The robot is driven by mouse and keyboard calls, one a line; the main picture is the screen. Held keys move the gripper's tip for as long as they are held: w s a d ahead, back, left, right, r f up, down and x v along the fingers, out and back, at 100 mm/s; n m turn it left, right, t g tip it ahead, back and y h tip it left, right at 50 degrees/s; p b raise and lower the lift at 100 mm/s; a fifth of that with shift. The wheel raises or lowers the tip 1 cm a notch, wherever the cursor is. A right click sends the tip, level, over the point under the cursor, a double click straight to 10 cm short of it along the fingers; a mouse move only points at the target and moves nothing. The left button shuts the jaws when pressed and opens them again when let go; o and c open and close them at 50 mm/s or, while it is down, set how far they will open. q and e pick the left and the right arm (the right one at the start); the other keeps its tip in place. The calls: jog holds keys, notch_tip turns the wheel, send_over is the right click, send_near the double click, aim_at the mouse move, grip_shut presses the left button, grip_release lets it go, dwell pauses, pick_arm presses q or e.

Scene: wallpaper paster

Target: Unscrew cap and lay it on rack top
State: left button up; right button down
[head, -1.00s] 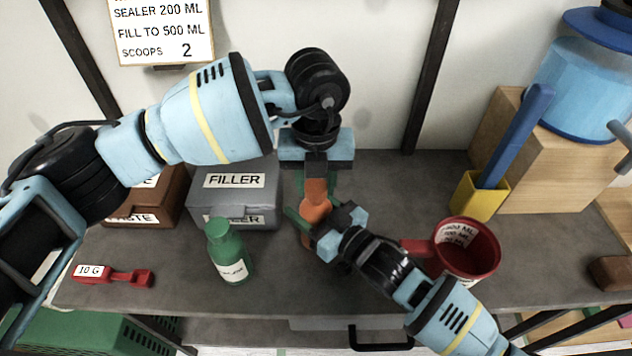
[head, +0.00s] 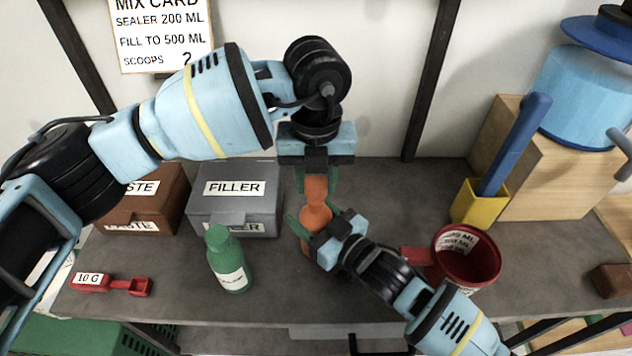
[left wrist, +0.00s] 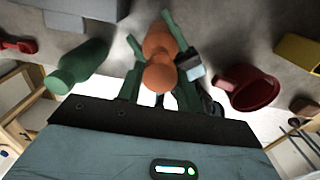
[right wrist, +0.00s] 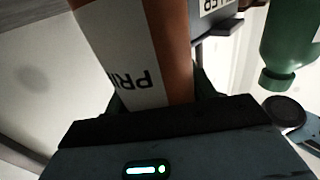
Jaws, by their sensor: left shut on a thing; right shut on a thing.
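An orange bottle (head: 315,218) stands upright near the middle of the grey rack top (head: 380,195). Its label, partly readable as "PRI", shows in the right wrist view (right wrist: 135,70). My right gripper (head: 315,232) is shut around the bottle's body from the front right. My left gripper (head: 316,182) points straight down above the bottle and is shut on the orange cap (head: 316,189). The cap also shows in the left wrist view (left wrist: 160,78), in line with the bottle. I cannot tell whether the cap still touches the neck.
A green bottle (head: 230,262) and a red scoop (head: 112,283) stand left. Grey filler (head: 235,205) and brown paste (head: 150,200) boxes are behind. A red measuring cup (head: 467,262) and a yellow holder (head: 478,205) are right. Bare top lies between bottle and holder.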

pick_arm(q)
jog(key=shift+r, duration=1.35)
pick_arm(e)
jog(key=shift+c, duration=2.1)
grip_release()
pick_arm(q)
notch_tip(320, 180, down, 2)
jog(key=shift+b, duration=0.4)
pick_arm(e)
jog(key=v, duration=1.2)
